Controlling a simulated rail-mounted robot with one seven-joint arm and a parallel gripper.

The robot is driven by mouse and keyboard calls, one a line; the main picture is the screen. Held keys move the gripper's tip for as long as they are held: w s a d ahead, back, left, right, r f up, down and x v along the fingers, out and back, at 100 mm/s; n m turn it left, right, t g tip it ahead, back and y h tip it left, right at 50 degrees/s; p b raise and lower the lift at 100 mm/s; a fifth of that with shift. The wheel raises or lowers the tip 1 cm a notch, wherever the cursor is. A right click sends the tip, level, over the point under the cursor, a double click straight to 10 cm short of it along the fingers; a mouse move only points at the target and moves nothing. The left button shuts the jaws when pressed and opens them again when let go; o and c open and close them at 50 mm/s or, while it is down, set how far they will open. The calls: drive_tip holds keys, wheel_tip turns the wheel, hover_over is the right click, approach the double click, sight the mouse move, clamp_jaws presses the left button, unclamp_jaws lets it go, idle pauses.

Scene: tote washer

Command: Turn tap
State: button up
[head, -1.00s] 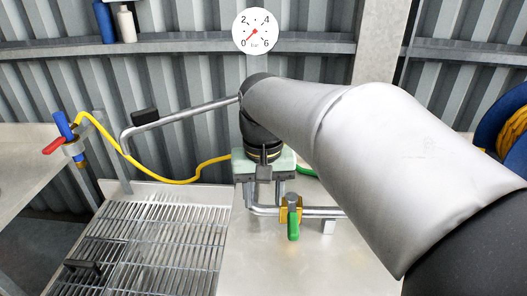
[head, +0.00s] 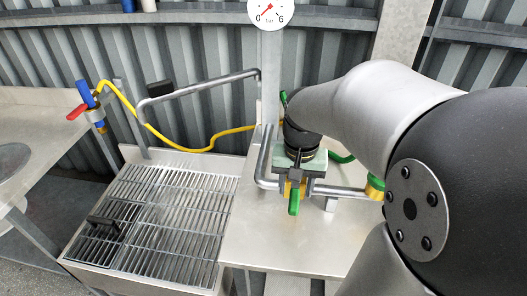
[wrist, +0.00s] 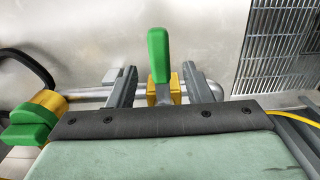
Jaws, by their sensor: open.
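The tap is a brass valve (wrist: 176,84) on a horizontal steel pipe. Its green lever (wrist: 158,50) shows in the wrist view and points away from the pipe. In the head view the green lever (head: 293,203) hangs down in front of the pipe, above the steel table. My gripper (wrist: 160,74) is open, with one finger on each side of the lever in the wrist view. I cannot tell whether either finger touches it. In the head view my gripper (head: 297,188) is at the tap and hides most of the brass body.
A second brass fitting (head: 375,186) with green parts sits farther right on the pipe. A grated basin (head: 160,220) lies left, under a bent steel pipe (head: 205,87). A yellow hose (head: 182,148) runs to a blue valve with a red handle (head: 77,112). A pressure gauge (head: 271,12) hangs above.

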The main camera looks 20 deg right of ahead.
sight(295, 199)
drive_tip(key=shift+f, duration=1.9)
clamp_jaws()
